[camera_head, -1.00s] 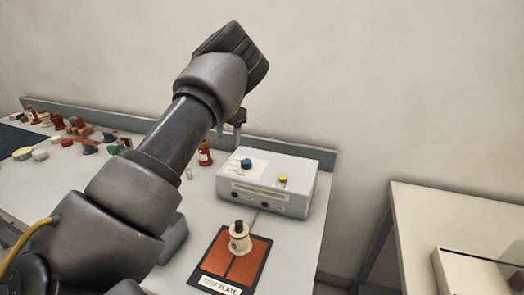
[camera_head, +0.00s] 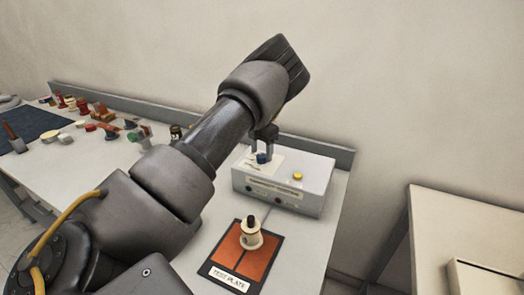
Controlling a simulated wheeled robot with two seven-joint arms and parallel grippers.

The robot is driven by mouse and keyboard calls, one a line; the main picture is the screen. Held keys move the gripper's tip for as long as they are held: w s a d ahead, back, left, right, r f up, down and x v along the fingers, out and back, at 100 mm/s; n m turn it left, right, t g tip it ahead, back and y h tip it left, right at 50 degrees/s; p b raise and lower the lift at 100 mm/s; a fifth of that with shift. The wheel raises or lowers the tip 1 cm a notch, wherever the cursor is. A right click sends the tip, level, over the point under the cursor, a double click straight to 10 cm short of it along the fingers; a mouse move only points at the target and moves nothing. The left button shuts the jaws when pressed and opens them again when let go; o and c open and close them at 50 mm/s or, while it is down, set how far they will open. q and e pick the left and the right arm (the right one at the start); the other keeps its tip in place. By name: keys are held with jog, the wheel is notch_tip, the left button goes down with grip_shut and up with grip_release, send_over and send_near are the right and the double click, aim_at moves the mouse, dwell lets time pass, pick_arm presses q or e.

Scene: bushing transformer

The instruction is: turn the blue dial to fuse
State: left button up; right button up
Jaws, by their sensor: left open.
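The blue dial (camera_head: 263,158) sits on a white label on top of the grey control box (camera_head: 310,185), near its left end. A yellow knob (camera_head: 297,176) is on the same top, to the right. My left gripper (camera_head: 264,143) points down directly above the blue dial, its fingers open and close to the dial. Whether the fingers reach around the dial or touch it cannot be told. The dial's pointer direction and the label's writing are too small to read. My right gripper is not in view.
A cream bushing with a black top (camera_head: 251,234) stands on the orange test plate (camera_head: 226,251) in front of the box. Several spools and small parts lie on the bench's left, near a dark mat (camera_head: 30,131). Another table (camera_head: 460,212) stands at right.

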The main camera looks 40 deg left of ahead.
pick_arm(q)
jog(key=shift+f, duration=0.65)
jog(key=c, duration=1)
